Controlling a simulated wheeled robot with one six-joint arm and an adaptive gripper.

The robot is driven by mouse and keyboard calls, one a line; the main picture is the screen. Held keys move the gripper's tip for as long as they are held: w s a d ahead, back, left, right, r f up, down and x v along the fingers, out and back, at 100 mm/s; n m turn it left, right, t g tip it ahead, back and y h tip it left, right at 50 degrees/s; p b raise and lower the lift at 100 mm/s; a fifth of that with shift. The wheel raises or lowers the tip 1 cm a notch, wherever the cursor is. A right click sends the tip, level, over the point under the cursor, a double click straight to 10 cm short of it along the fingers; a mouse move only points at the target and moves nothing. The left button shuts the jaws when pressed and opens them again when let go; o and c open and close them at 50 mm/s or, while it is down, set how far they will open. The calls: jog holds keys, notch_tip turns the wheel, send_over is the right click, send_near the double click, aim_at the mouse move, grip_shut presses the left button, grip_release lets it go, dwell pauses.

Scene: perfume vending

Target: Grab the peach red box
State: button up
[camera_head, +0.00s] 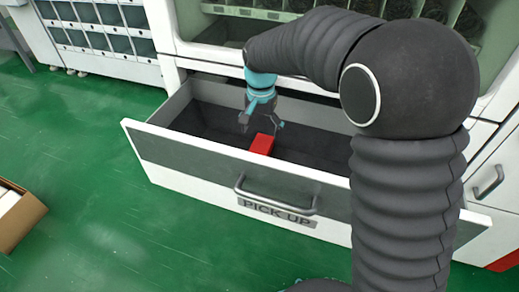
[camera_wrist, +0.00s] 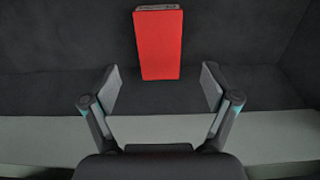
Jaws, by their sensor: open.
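A peach red box (camera_head: 262,144) lies in the open pick-up drawer (camera_head: 240,172), close to its front wall. My gripper (camera_head: 262,124) hangs inside the drawer just above and beside the box. In the wrist view, the box (camera_wrist: 158,45) is beyond the fingertips, roughly centred between them. My gripper (camera_wrist: 157,80) is open there, with nothing between its fingers. A narrow grey end of the box shows at its top edge in that view.
The drawer's walls surround the gripper, and its front has a metal handle (camera_head: 275,198). The dark drawer floor around the box is bare. A cardboard box (camera_head: 18,218) stands on the green floor at the left.

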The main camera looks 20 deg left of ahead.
aim_at(261, 145)
jog(key=shift+f, duration=3.4)
jog(key=c, duration=1.3)
